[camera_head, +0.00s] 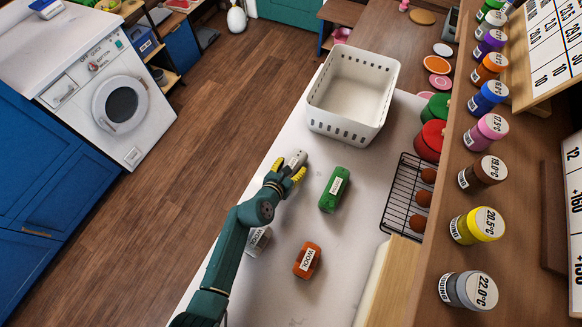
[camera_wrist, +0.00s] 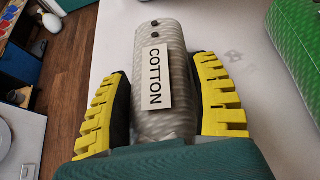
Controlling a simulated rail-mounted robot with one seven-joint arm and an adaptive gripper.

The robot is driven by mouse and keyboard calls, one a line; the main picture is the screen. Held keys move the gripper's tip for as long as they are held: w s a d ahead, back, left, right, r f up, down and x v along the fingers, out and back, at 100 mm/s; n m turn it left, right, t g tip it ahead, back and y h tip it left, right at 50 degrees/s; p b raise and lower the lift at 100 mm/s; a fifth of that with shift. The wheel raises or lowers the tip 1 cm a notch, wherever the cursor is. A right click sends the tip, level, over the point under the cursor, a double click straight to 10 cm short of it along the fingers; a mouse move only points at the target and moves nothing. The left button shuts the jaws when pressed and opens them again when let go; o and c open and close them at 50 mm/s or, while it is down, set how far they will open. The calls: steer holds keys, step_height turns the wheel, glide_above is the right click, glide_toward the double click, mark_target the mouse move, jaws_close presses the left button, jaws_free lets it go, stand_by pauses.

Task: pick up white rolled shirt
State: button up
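A pale grey-white rolled shirt with a COTTON label (camera_wrist: 160,40) lies on the white table. In the head view, its far end (camera_head: 298,157) shows beyond my gripper (camera_head: 287,170). In the wrist view, the yellow-padded fingers of my gripper (camera_wrist: 163,72) stand spread on both sides of the roll, with narrow dark gaps beside it. A firm grip does not show. Another greyish-white roll, labelled WOOL (camera_head: 259,240), lies nearer, partly behind my arm.
A green roll (camera_head: 334,190) lies close to the right of my gripper, and an orange WOOL roll (camera_head: 307,261) lies nearer. A white perforated basket (camera_head: 350,124) stands beyond. A black wire rack (camera_head: 404,195) and jars on a shelf line the right side.

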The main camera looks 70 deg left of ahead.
steer(key=c, duration=0.7)
steer(key=shift+c, duration=0.2)
